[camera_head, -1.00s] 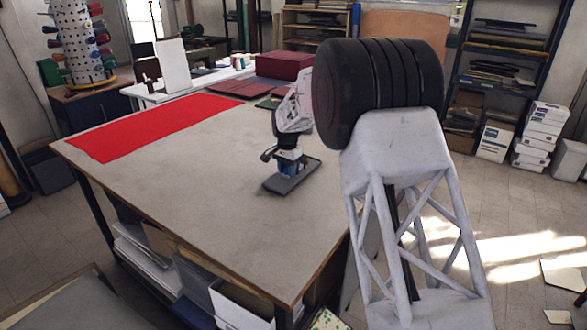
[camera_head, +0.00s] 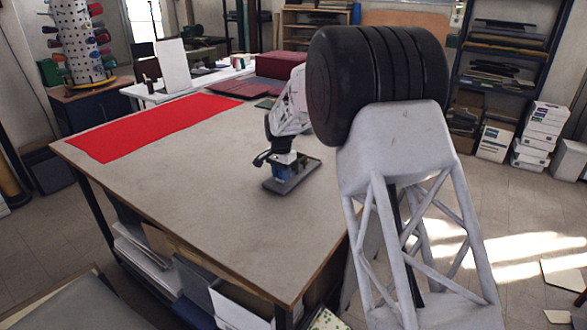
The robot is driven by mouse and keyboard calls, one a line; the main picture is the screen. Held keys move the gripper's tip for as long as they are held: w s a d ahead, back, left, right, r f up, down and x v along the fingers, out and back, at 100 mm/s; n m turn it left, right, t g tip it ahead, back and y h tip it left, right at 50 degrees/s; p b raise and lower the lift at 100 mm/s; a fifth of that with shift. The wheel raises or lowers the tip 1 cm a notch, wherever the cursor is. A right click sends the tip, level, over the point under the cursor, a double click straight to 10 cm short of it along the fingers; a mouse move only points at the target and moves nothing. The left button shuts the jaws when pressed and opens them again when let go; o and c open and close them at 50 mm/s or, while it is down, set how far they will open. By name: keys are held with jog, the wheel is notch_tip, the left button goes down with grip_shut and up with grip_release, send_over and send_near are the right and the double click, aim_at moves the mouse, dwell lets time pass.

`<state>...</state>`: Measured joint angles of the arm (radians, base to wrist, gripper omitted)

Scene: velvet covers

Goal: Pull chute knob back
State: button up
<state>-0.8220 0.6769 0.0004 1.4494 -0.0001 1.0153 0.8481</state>
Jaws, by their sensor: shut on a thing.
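A small device with a flat dark grey base (camera_head: 290,184) and a blue part (camera_head: 280,173) stands on the worktable, right of its middle. My gripper (camera_head: 263,159) is dark and points down and to the left at the top of this device. It is shut on the chute knob, which is too small and too covered by the fingers to make out. My white lattice forearm comes down to it from the upper right and hides part of the space behind.
A bright red cloth (camera_head: 155,127) lies flat along the left of the large grey worktable (camera_head: 190,195). Dark red covers (camera_head: 215,84) and a dark red box (camera_head: 288,65) are at the far end. The tabletop in front and left of the device is clear.

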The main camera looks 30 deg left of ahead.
aim_at(276, 185)
jog(key=shift+s, duration=1.7)
jog(key=o, duration=1.4)
jog(key=shift+o, duration=0.2)
notch_tip(276, 185, up, 7)
